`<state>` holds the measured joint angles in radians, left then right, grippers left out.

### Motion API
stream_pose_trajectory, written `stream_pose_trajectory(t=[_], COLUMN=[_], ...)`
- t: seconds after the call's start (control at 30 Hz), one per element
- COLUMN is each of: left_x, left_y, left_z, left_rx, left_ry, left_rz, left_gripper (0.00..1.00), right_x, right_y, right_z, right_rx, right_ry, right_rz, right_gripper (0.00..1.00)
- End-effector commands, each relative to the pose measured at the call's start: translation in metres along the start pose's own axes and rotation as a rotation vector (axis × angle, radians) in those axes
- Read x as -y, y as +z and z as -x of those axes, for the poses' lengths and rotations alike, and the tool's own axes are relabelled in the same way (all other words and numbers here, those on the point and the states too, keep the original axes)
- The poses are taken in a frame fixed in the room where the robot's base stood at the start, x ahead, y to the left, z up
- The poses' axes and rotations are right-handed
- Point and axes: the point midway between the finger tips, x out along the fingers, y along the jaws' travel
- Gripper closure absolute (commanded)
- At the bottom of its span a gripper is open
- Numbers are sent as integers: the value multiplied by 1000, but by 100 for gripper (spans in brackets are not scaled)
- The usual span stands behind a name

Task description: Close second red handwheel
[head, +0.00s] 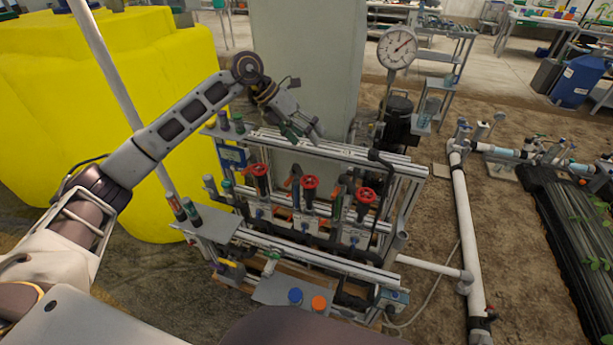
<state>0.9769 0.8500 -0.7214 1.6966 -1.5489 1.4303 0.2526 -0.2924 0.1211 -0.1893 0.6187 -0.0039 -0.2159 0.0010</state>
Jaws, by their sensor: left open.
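Three red handwheels sit in a row on the skid's valves: the left one (259,169), the middle one (310,182) and the right one (366,195). All three are in plain view, and no gripper touches them. My left arm comes in from the left, and my left gripper (304,132) is over the skid's upper rear rail. It is open and empty, above and behind the left and middle handwheels in the picture. Whether its fingertips touch the rail cannot be told. My right gripper is not in view.
The skid's aluminium rails (330,150) frame the valves. A pressure gauge (397,48) rises at the back right, and a grey pillar (306,60) stands behind. A yellow tank (110,90) fills the left. A white pipe (466,240) runs over soil at right.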

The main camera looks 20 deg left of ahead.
Motion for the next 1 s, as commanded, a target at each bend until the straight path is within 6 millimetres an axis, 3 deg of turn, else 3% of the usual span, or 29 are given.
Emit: stream_pose_trajectory(t=[0.47,0.73,1.0], left_x=[-41,-43,-43], left_y=[-28,-37,-37], left_z=[6,8,8], left_rx=[-170,-236,-240], left_ry=[159,134,125], left_rz=[-509,-746,-820], left_gripper=[25,25,25], right_x=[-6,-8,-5], right_y=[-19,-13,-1], right_z=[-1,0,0], right_rx=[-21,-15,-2], right_ry=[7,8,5], right_rz=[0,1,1], right_gripper=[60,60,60])
